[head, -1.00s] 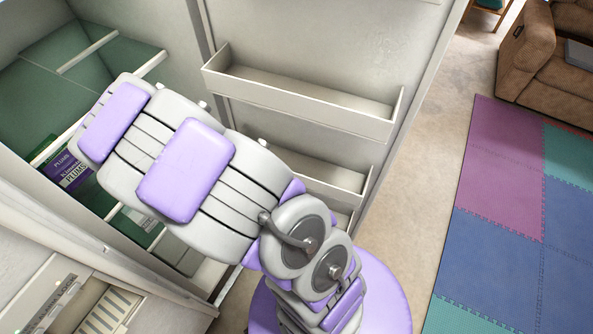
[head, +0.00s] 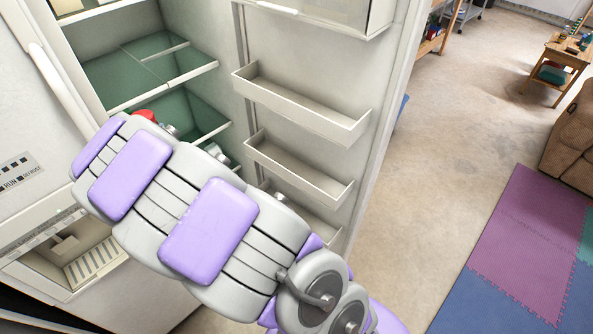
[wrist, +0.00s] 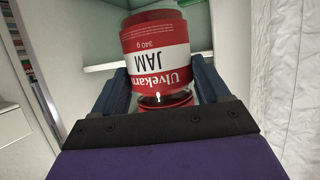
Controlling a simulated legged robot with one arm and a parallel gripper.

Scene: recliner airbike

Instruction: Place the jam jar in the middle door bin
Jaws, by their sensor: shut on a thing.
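The jam jar (wrist: 157,60) has a red and white label that reads upside down in the wrist view. My gripper (wrist: 162,76) is shut on it, with one dark finger on each side. In the head view my arm hides the gripper and most of the jar; a small red part, probably the jar (head: 146,115), shows past the arm's far end. The open fridge door carries stacked white bins: an upper open bin (head: 318,119), one below it (head: 312,184), and a lower one (head: 312,222) partly behind my arm. The visible bins look empty. The jar is left of them.
Fridge shelves (head: 170,82) lie left of the door bins. A covered compartment (head: 345,15) is at the door's top. The fridge's left-hand door (head: 25,130) is beside my arm. Bare floor (head: 450,130) lies right, with a foam mat (head: 525,250) and brown armchair (head: 575,135).

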